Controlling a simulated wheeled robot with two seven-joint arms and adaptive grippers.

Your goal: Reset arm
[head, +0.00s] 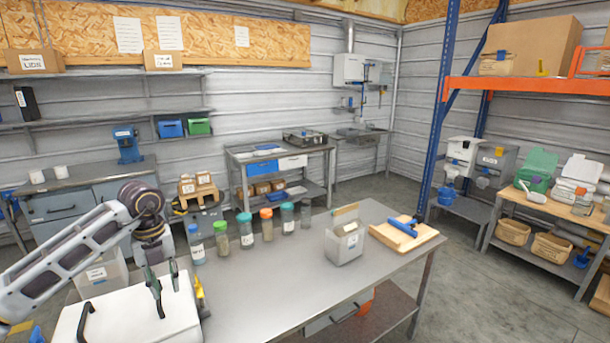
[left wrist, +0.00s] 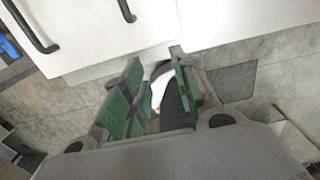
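My left gripper (head: 164,279) hangs at the near left end of the steel workbench (head: 270,285), by a white box (head: 130,322) with dark handles. Its green-padded fingers are spread apart, with a gap between them. In the left wrist view the gripper (left wrist: 160,90) shows the same gap, with nothing clearly gripped; a white patch and a dark shape show between the fingers. The white box (left wrist: 95,25) with two black handles lies beyond it. My left arm comes in from the left. My right gripper is in neither view.
Several lidded jars (head: 246,229) stand along the bench's far edge, close right of the left gripper. A grey container (head: 344,246) and a wooden board (head: 402,238) with a blue tool are farther right. The bench's near middle is clear.

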